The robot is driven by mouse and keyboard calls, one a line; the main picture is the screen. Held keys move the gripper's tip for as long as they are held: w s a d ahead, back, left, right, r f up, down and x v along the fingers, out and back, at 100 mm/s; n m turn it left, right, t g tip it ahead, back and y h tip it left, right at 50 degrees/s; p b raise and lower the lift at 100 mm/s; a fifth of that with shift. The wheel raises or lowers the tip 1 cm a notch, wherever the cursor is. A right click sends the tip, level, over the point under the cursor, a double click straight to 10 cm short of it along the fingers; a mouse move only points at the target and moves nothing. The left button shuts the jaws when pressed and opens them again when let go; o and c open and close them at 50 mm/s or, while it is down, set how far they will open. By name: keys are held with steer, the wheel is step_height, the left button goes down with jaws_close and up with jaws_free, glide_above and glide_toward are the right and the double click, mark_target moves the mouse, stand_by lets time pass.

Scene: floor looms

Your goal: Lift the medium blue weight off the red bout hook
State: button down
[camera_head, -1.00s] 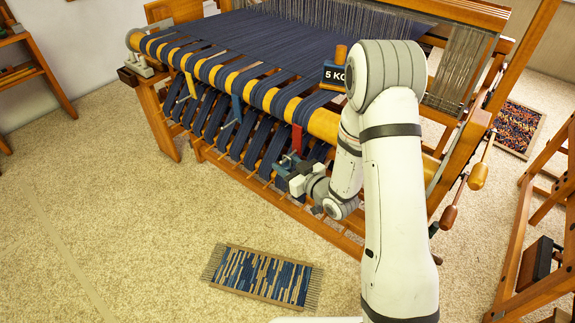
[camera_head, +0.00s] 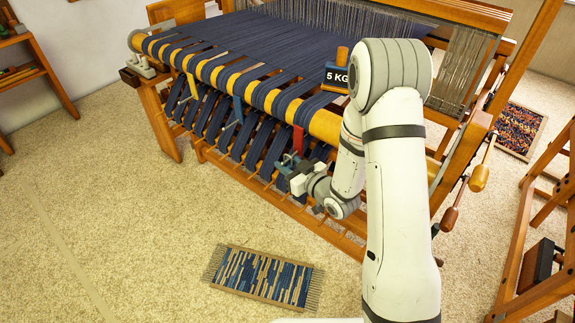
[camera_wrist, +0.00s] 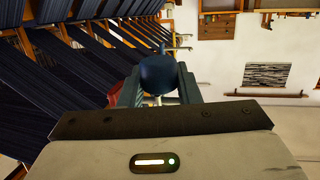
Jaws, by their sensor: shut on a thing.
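The medium blue weight (camera_wrist: 158,73) shows in the wrist view as a dark blue rounded body between the two fingers of my gripper (camera_wrist: 158,92), which is shut on it. In the head view my gripper (camera_head: 286,168) is at the front of the loom, just below the red bout hook (camera_head: 298,139). The red hook hangs from the yellow-and-blue front beam. A bit of red also shows beside the left finger in the wrist view. The weight is mostly hidden by my gripper in the head view. I cannot tell whether it still touches the hook.
The loom's front beam (camera_head: 258,97) carries dark blue warp bands that hang close around my gripper. A woven mat (camera_head: 262,277) lies on the floor. The floor at front left is clear.

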steer(key=shift+s+r, duration=0.1)
steer(key=shift+r, duration=0.05)
steer(key=s+a+b, duration=0.3)
steer(key=s+a, duration=0.1)
steer(key=s, duration=0.1)
stand_by(0.8)
stand_by(0.5)
